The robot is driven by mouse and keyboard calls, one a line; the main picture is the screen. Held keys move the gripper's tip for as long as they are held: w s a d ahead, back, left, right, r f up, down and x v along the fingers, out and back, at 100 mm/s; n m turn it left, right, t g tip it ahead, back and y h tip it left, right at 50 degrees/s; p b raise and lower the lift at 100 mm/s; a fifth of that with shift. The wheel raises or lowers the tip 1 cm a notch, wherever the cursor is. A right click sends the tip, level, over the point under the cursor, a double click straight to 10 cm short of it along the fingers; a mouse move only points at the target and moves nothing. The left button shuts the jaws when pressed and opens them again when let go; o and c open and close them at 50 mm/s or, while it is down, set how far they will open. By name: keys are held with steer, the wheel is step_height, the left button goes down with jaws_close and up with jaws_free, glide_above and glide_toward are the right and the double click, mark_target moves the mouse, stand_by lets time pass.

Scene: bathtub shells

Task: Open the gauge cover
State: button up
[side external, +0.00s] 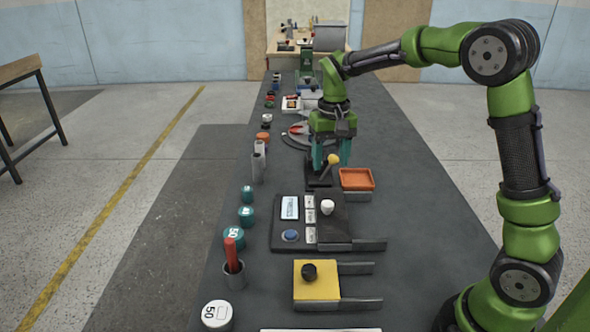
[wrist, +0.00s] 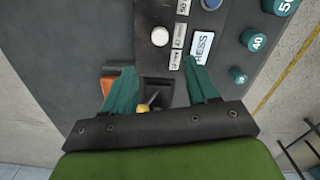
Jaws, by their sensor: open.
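My gripper (side external: 331,160) is open, its teal fingers pointing down on either side of a black lever with a yellow ball (side external: 333,159). In the wrist view the fingers (wrist: 158,72) are apart with nothing clamped between them. Two cover-like plates sit nearer the side camera: a black one with a white knob (side external: 327,207) and a yellow one (side external: 316,285) with a black knob (side external: 309,271). Both have grey rails at their right. I cannot tell which is the gauge cover. The white knob also shows in the wrist view (wrist: 160,36).
An orange tray (side external: 357,179) stands right of the lever. A panel with a blue button (side external: 290,236) and labels adjoins the black plate. Teal weights (side external: 246,216), a cup with a red stick (side external: 232,258) and a white weight (side external: 217,314) line the left edge.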

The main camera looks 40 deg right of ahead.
mark_target(328, 203)
step_height(328, 203, down, 12)
steer(key=shift+f, duration=0.15)
stand_by(0.3)
jaws_close()
